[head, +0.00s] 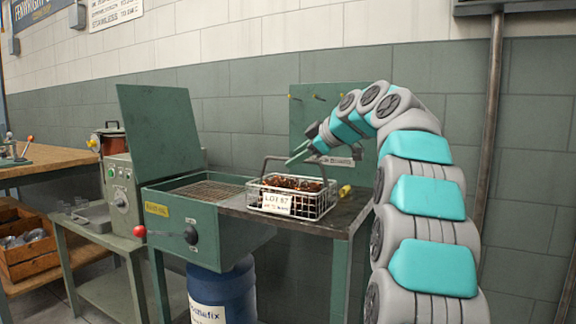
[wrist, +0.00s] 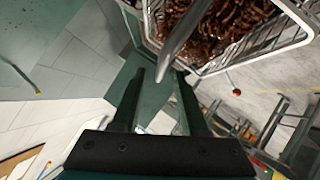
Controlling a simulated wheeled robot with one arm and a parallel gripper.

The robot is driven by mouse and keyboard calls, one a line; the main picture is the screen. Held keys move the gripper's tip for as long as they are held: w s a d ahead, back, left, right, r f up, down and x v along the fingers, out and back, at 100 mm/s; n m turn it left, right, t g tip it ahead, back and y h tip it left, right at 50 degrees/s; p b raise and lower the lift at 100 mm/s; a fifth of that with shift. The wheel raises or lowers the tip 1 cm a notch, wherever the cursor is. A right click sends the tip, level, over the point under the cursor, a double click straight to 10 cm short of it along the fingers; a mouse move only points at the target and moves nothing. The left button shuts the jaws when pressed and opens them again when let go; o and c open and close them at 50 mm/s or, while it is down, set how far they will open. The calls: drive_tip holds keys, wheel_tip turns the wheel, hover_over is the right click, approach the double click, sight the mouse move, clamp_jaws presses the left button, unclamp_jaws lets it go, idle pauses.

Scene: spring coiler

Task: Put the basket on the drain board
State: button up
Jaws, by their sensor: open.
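The wire basket (head: 320,207) holds dark coppery springs and carries a white "LOT 87" label. It appears to rest on the dark flat top beside the open green tank, which I take as the drain board (head: 347,213). My gripper (head: 300,153) is at the top of the basket's raised handle, with its fingers open. In the wrist view the grey handle (wrist: 188,40) passes between the spread fingertips of my gripper (wrist: 163,78). I cannot tell whether either finger touches it. The basket (wrist: 285,52) hangs at the upper right there.
The green tank (head: 205,225) has a raised lid (head: 160,130), a grating inside and a red-knobbed lever (head: 140,231) in front. A blue drum (head: 222,290) stands below. A yellow object (head: 345,190) lies right of the basket.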

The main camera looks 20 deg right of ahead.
drive_tip(key=v, duration=0.6)
drive_tip(key=shift+s+r, duration=0.15)
drive_tip(key=shift+s, duration=0.15)
drive_tip(key=s+a+f+m+g, duration=0.3)
drive_tip(key=s+a+f, duration=0.3)
drive_tip(key=a+f, duration=0.4)
drive_tip(key=s+a+f+m+g, duration=0.35)
drive_tip(key=s+a+f, duration=0.25)
drive_tip(key=a+f, duration=0.35)
drive_tip(key=s+a+f+m+g+h, duration=0.1)
drive_tip(key=s+f+m+g+h, duration=0.1)
drive_tip(key=s+f, duration=1)
drive_tip(key=s+a+f+m+g+h, duration=0.1)
drive_tip(key=s+f+g, duration=0.3)
drive_tip(key=s+f, duration=0.8)
drive_tip(key=s+m, duration=0.1)
drive_tip(key=s, duration=0.6)
drive_tip(key=shift+g+h, duration=0.35)
drive_tip(key=shift+h, duration=0.05)
drive_tip(key=shift+d+f+m, duration=0.1)
drive_tip(key=shift+d+m, duration=0.05)
drive_tip(key=shift+m, duration=0.1)
